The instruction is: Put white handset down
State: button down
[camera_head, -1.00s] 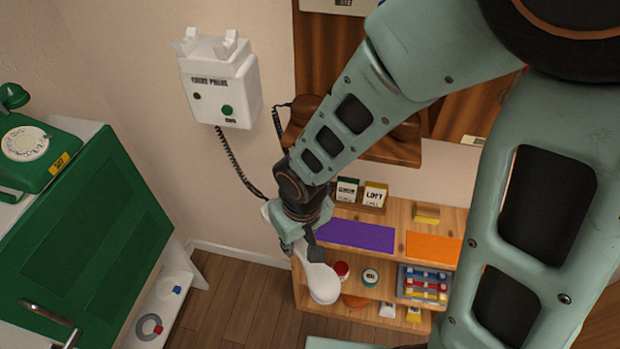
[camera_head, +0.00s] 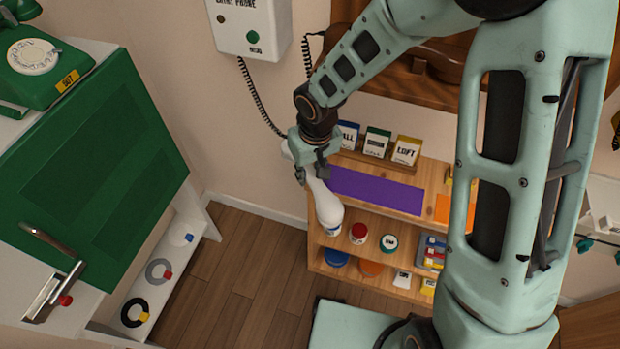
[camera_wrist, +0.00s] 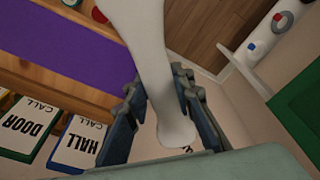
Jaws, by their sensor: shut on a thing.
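The white handset (camera_head: 325,203) is held by my gripper (camera_head: 313,174), which is shut around its middle. The handset hangs in front of the left end of the wooden shelf (camera_head: 435,202), tilted, with one end low. In the wrist view the handset (camera_wrist: 146,50) runs between the fingers of my gripper (camera_wrist: 160,100). A black coiled cord leads from the white wall phone (camera_head: 250,22) down towards the handset. The purple mat (camera_head: 375,191) on the shelf top is just right of the handset. The phone's upper part is cut off by the frame.
Cards in a wooden holder (camera_head: 376,142) stand behind the purple mat, and an orange mat (camera_head: 455,211) lies further right. Jars and other small items fill the lower shelves. The floor between is clear.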

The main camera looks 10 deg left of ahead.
aim_at(313, 176)
jog(key=shift+f, duration=0.35)
jog(key=shift+f+b, duration=0.55)
jog(key=c, duration=1.7)
grip_release()
jog(key=shift+o, duration=0.2)
jog(key=r+p, duration=0.1)
jog(key=r, duration=0.3)
jog(key=r+p, duration=0.1)
jog(key=r, duration=0.2)
jog(key=s+d+r+p, duration=0.1)
jog(key=r, duration=0.3)
jog(key=shift+r+p, duration=0.35)
jog(key=shift+s+r, duration=0.25)
jog(key=shift+r, duration=0.5)
